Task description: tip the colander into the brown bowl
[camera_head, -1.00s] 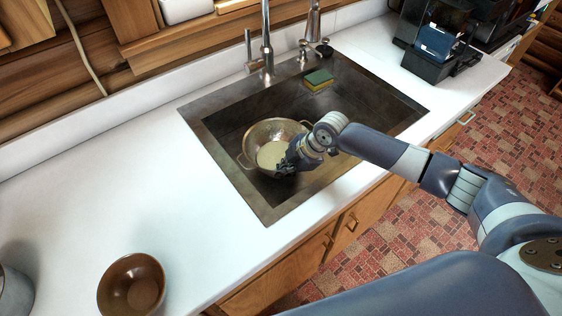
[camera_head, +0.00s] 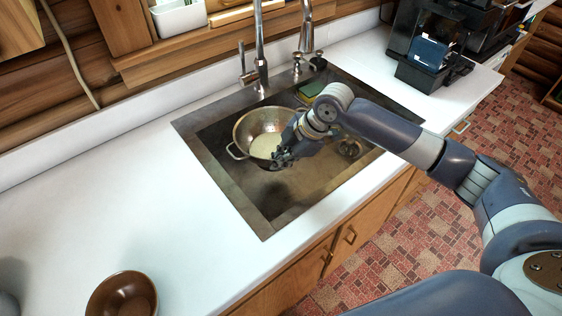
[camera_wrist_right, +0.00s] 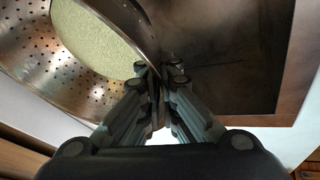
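The metal colander (camera_head: 243,128) has two side handles and holds a pale, grainy mass (camera_head: 265,146). It is over the left part of the sink, roughly level, and appears raised off the sink floor. My right gripper (camera_head: 284,157) is shut on its near right rim. In the right wrist view the fingers (camera_wrist_right: 158,80) pinch the rim of the perforated colander (camera_wrist_right: 45,65), with the pale mass inside. The brown bowl (camera_head: 122,297) stands on the white counter at the bottom left, partly cut off by the frame and apart from the colander. My left gripper is not in view.
The dark sink (camera_head: 290,195) is set in the white counter (camera_head: 100,200). A tall faucet (camera_head: 260,50) stands behind it. A sponge (camera_head: 311,90) lies at the sink's back. A grey vessel (camera_head: 8,306) is at the lower left corner. The counter between sink and bowl is clear.

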